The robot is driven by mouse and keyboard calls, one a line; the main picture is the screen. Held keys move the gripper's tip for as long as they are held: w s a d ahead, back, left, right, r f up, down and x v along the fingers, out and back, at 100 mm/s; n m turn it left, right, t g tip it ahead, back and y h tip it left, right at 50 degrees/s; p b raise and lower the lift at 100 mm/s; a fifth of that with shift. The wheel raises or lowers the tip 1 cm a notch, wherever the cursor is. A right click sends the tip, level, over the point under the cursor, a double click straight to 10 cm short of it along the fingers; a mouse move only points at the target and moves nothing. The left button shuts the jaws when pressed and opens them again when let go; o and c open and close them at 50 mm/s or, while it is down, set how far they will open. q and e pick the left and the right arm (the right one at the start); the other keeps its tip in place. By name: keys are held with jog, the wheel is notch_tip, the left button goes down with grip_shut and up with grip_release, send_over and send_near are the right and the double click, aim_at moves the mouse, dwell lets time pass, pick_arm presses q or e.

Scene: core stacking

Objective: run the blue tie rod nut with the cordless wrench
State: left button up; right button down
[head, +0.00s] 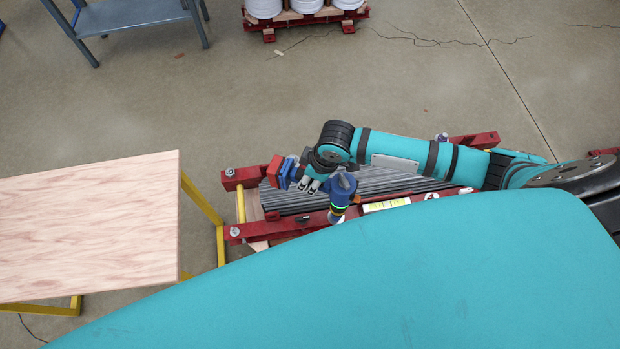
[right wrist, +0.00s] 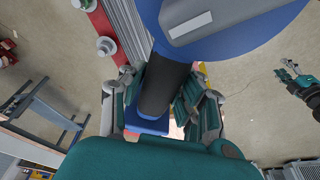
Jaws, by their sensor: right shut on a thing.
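My right gripper (head: 310,180) is shut around the black handle of the cordless wrench (head: 342,184). The wrench has a blue body and a red and blue foot at the left. Its nose, with a green ring, points down at the near red beam (head: 286,226). I cannot tell whether it touches anything there. In the right wrist view, the fingers (right wrist: 163,98) close on both sides of the handle, below the wrench's blue body (right wrist: 215,22). I cannot make out a blue nut; the wrench may hide it. A small teal gripper at the right edge may be my left one.
The red frame holds a stack of grey plates (head: 385,183), with pale nuts (head: 234,231) at its corners. A wooden-topped table (head: 90,225) with yellow legs stands at the left. A grey-blue bench (head: 130,14) and a red rack with white drums (head: 305,18) stand behind.

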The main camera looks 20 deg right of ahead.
jog(key=shift+r, duration=0.25)
jog(key=shift+r, duration=2.35)
jog(key=shift+w, duration=0.1)
